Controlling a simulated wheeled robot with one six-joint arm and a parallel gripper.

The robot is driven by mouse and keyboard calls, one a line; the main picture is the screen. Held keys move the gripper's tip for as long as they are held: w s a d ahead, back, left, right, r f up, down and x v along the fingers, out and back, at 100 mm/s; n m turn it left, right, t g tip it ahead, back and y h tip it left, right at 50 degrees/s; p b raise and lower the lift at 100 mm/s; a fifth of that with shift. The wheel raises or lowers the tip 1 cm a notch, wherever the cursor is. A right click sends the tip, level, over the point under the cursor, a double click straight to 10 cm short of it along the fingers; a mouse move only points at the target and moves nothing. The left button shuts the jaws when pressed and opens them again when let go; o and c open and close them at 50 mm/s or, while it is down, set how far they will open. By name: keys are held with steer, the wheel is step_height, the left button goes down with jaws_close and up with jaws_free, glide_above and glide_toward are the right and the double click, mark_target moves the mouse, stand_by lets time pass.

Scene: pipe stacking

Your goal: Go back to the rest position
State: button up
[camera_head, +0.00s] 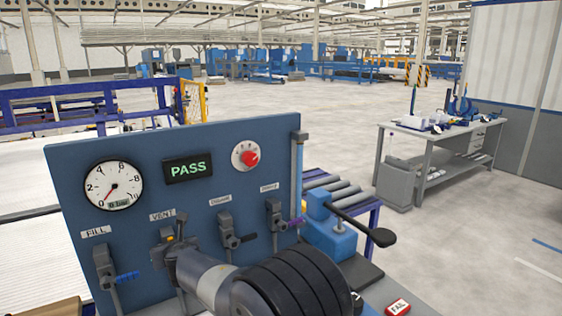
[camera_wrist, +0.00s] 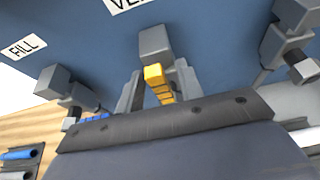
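My gripper (camera_wrist: 158,92) is at the VENT valve in the upright blue test panel (camera_head: 130,145). In the wrist view its two grey fingers stand on either side of the valve's yellow handle (camera_wrist: 160,84), with a narrow gap seeming to show beside it, so the fingers look open. In the head view my arm reaches in from the bottom and partly hides the VENT valve (camera_head: 168,236). The FILL valve (camera_head: 106,266) with a blue handle is to its left. Two more valves (camera_head: 228,230) (camera_head: 276,215) are to its right.
The panel has a pressure gauge (camera_head: 113,186) near zero, a display (camera_head: 188,170) reading PASS and a red knob (camera_head: 249,158). A blue clamp (camera_head: 328,232) with a black lever and a red FAIL tag (camera_head: 397,307) are right of the panel. A workbench (camera_head: 440,130) stands farther right across open floor.

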steer(key=shift+w+d+m+y+b, duration=0.2)
steer(key=shift+d+m+y+b, duration=0.2)
steer(key=shift+d+m, duration=0.25)
steer(key=shift+g, duration=0.3)
steer(key=shift+r, duration=0.1)
